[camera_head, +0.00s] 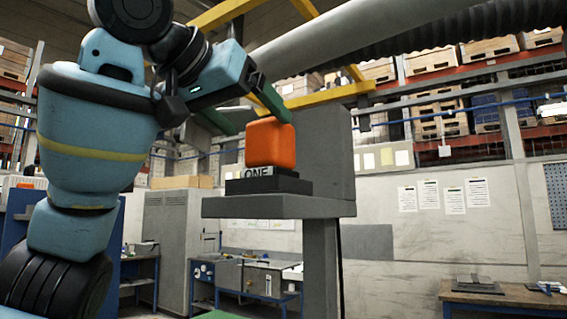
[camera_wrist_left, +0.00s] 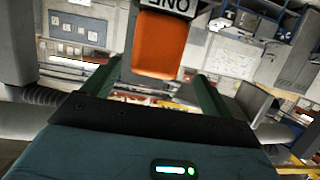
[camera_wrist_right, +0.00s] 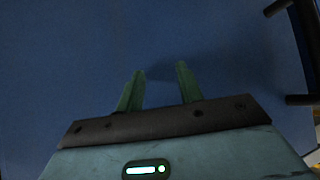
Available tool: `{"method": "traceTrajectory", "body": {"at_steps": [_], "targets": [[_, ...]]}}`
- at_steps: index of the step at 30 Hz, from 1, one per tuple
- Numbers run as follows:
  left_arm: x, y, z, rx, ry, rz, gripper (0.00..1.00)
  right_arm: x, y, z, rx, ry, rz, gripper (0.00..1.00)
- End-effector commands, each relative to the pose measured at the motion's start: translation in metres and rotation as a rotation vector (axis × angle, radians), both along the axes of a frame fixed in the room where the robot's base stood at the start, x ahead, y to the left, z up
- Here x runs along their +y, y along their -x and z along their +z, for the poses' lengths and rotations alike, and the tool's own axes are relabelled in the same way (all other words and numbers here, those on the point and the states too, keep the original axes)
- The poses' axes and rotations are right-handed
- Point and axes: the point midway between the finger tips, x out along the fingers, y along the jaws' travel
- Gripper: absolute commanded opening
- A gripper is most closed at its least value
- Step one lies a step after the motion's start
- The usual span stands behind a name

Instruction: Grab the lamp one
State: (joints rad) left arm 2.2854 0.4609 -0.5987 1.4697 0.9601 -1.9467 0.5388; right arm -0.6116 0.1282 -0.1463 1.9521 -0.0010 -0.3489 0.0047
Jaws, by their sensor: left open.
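The lamp one is an orange rounded block (camera_head: 270,143) on a dark base marked ONE (camera_head: 268,183), standing on a grey shelf (camera_head: 280,207). In the left wrist view the orange block (camera_wrist_left: 160,45) appears upside down, between the two green fingers. My left gripper (camera_head: 262,119) is open at the top of the block, with one finger seen in front of its upper right edge. I cannot tell whether the fingers touch it. My right gripper (camera_wrist_right: 160,72) shows only in its wrist view, fingers apart with nothing between them, facing a plain blue surface (camera_wrist_right: 70,50).
A grey upright panel (camera_head: 325,150) stands right behind the lamp. A thick grey pipe (camera_head: 360,35) passes above. Workbenches (camera_head: 250,275) and a wooden table (camera_head: 510,297) stand farther back. The space to the right of the shelf looks free.

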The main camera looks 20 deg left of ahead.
Motion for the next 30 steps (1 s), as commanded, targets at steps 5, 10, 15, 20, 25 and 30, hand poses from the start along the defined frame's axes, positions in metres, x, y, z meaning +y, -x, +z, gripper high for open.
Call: {"method": "traceTrajectory", "body": {"at_steps": [5,10,15,20,25,30], "targets": [[0.0,-0.003,0.0,-0.001,0.0,0.0,0.85,0.0,0.004,-0.002,0.008,0.0,0.0,0.36],[-0.003,-0.019,-0.005,0.001,0.001,0.001,0.85,0.0,0.007,-0.003,0.014,0.0,0.0,0.36],[-0.004,-0.025,-0.007,-0.001,0.001,0.001,0.85,0.001,0.005,-0.003,0.012,0.0,0.0,0.36],[-0.008,-0.035,-0.009,0.0,0.0,0.001,0.85,0.001,0.003,-0.002,0.007,-0.001,0.001,0.36],[-0.016,-0.058,-0.014,0.001,0.001,0.002,0.85,0.001,0.003,-0.002,0.007,-0.001,0.001,0.36],[-0.018,-0.072,-0.018,0.0,0.001,0.001,0.85,0.001,0.003,-0.002,0.006,-0.001,0.001,0.36]]}}
